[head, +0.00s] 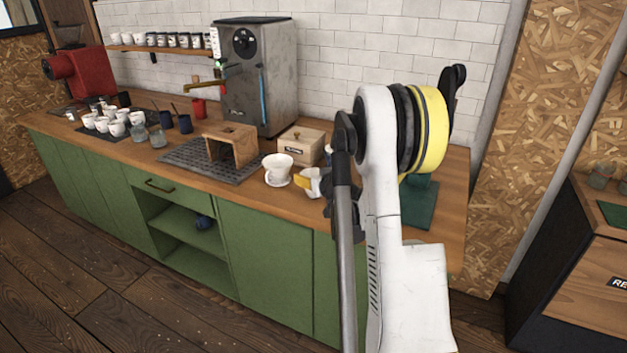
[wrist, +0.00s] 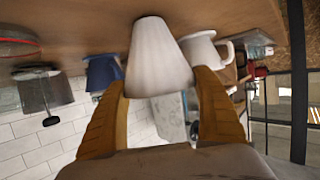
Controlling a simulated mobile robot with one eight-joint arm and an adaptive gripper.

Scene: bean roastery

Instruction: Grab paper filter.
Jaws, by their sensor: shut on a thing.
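The paper filter (wrist: 158,60) is a white, ridged cone shape in the middle of the wrist view. My gripper (wrist: 160,85) has its two yellow fingers on either side of it and is shut on it. In the head view my gripper (head: 307,180) is low over the wooden counter, and my arm hides much of it. A white piece beside the yellow finger there seems to be the filter. I cannot tell whether the filter touches the counter.
A white dripper (head: 278,168) stands just left of my gripper; a labelled wooden box (head: 302,146) is behind. A wooden stand (head: 230,145) is on a dark grid mat (head: 180,155). Further left are several white cups (head: 115,127). A green mat (head: 421,207) lies right of my arm.

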